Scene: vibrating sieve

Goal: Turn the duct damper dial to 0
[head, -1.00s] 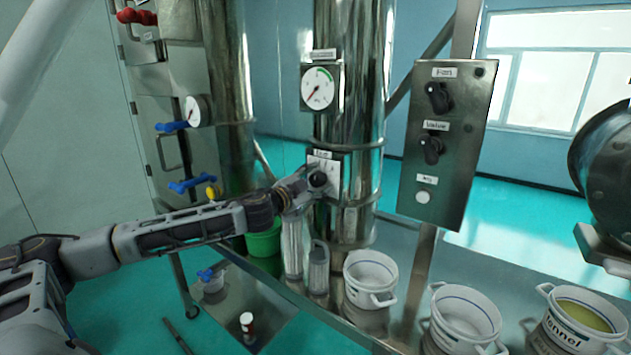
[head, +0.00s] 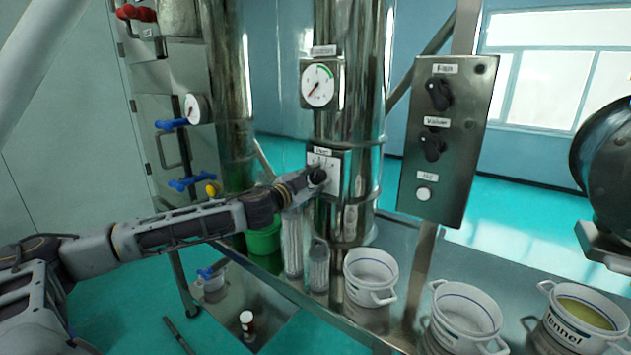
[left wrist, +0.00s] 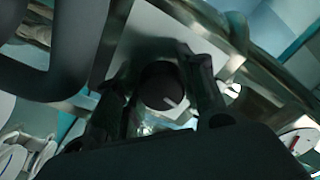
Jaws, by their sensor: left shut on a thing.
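The duct damper dial is a dark round knob (head: 318,176) on a white-faced plate (head: 331,165) on the shiny steel duct, under a small label. My left gripper (head: 304,183) reaches it from the left and is shut on the knob. In the left wrist view the dark knob (left wrist: 161,85) with a pale pointer mark sits between the two fingers (left wrist: 163,95), the mark slanting toward the picture's lower right. The scale numbers are too small to read. My right gripper does not show.
A round gauge (head: 318,85) is above the dial. A grey panel (head: 444,140) with two black knobs and a white button stands to the right. White buckets (head: 370,277) and clear cylinders (head: 292,245) stand below on the metal table. Blue-handled valves (head: 190,183) are at left.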

